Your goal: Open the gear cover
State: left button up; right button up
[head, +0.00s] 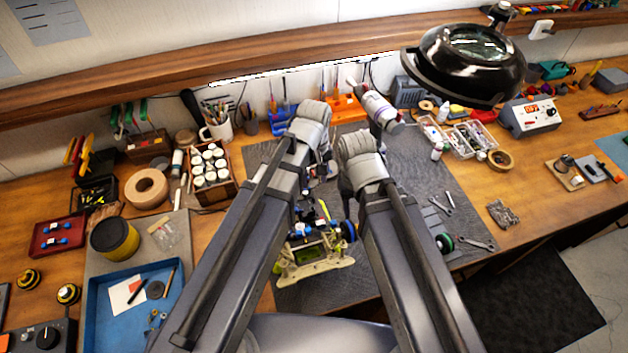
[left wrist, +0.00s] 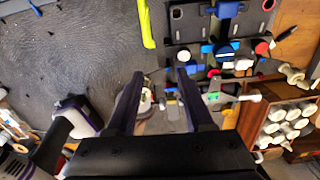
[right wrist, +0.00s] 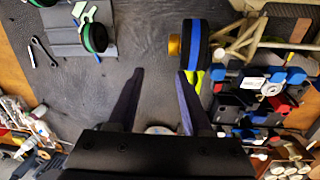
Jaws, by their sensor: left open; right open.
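The car (head: 312,228) sits on the dark mat, partly hidden by my two arms. In the left wrist view its chassis (left wrist: 242,22) with blue, red and white parts is at the upper right. My left gripper (left wrist: 160,74) is open and empty beside these parts. In the right wrist view the car (right wrist: 270,85) is at the right, with a blue-striped wheel (right wrist: 194,42). My right gripper (right wrist: 160,72) is open, its right finger near that wheel. I cannot single out the gear cover. In the head view the arms hide most of both grippers.
A lamp (head: 470,62) hangs at the upper right. A bottle rack (head: 212,170) and a blue tray (head: 130,300) stand at left. Parts of the mat are bare.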

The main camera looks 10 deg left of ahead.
pick_arm(q)
jog(key=shift+d+f, duration=0.1)
jog(key=c, duration=0.3)
grip_shut()
dwell(0.9)
jog(key=shift+o, duration=1.5)
grip_release()
